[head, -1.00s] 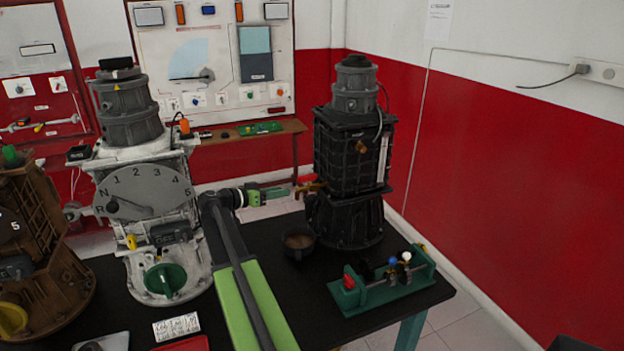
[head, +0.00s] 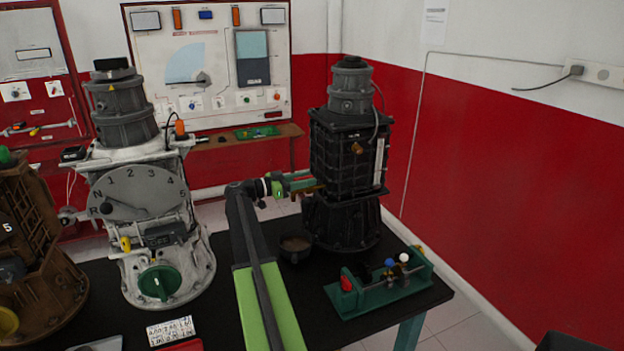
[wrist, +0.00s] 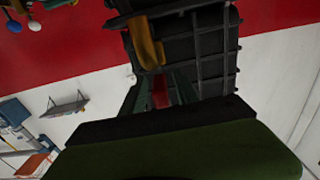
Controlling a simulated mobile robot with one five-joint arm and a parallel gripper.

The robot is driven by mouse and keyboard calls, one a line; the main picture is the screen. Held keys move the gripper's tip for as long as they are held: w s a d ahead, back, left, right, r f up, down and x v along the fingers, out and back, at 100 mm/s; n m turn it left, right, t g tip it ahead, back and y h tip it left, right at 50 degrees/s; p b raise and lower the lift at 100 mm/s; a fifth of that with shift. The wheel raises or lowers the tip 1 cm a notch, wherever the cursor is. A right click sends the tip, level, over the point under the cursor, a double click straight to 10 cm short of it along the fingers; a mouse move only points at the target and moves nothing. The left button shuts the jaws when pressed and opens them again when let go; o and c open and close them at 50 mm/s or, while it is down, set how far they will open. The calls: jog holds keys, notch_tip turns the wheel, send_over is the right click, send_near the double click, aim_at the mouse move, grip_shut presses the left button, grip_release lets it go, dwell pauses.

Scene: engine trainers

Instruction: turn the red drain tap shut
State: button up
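The red drain tap handle (wrist: 160,94) shows in the wrist view, below a brass tap body (wrist: 148,46) on the black ribbed engine unit (wrist: 198,52). In the head view this black unit (head: 350,150) stands at the back right of the table, and the red handle is hidden by my gripper. My gripper (head: 308,181) reaches the unit's left side from the left. In the wrist view its two dark green fingers (wrist: 161,88) stand on either side of the red handle and look apart. Whether they touch it is hard to tell.
A dark cup (head: 296,248) stands below my gripper on the black table. A green stand with small knobs (head: 378,290) is at the front right. A grey gearbox trainer with a dial (head: 140,195) is at left. The red and white wall (head: 500,170) lies behind at right.

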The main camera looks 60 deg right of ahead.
jog(key=shift+x, duration=0.95)
grip_shut()
jog(key=shift+d, duration=0.1)
